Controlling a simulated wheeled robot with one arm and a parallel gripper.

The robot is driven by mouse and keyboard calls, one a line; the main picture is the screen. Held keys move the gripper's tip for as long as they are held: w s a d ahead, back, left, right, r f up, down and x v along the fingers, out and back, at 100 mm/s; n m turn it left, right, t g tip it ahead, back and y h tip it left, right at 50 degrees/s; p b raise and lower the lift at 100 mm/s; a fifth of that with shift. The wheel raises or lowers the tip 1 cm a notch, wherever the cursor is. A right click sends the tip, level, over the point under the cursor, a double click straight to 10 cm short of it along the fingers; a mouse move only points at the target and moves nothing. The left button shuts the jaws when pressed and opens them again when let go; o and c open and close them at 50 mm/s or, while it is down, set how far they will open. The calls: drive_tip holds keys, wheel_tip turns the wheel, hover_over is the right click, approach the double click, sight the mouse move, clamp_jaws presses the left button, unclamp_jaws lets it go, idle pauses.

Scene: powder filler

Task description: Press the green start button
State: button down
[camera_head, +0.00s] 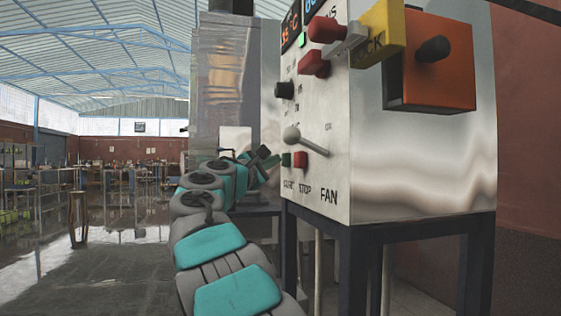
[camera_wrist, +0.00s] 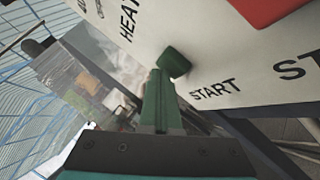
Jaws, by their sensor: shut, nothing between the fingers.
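The green start button (camera_head: 286,159) is a small block low on the white front panel (camera_head: 315,175) of the machine, above the START label. In the wrist view the green start button (camera_wrist: 175,61) stands out from the panel beside the printed START. My gripper (camera_wrist: 155,75) is shut, its greenish fingers together with nothing between them. Its tips are right beside the button and partly overlap its edge in the wrist view. I cannot tell whether they touch. In the head view my gripper (camera_head: 273,161) reaches toward the panel from the left, close to the button.
A red stop button (camera_head: 299,160) sits just right of the green one. A grey lever (camera_head: 292,135) is above them. Red handles (camera_head: 314,65), a yellow lock (camera_head: 378,32) and an orange box (camera_head: 435,70) stick out higher up. Open floor lies left.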

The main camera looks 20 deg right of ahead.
idle(0.3)
drive_tip(key=shift+a+p, duration=0.45)
drive_tip(key=shift+a, duration=0.45)
drive_tip(key=shift+a+r, duration=0.1)
drive_tip(key=a+p, duration=0.1)
drive_tip(key=a, duration=0.4)
drive_tip(key=shift+p, duration=0.35)
idle(0.3)
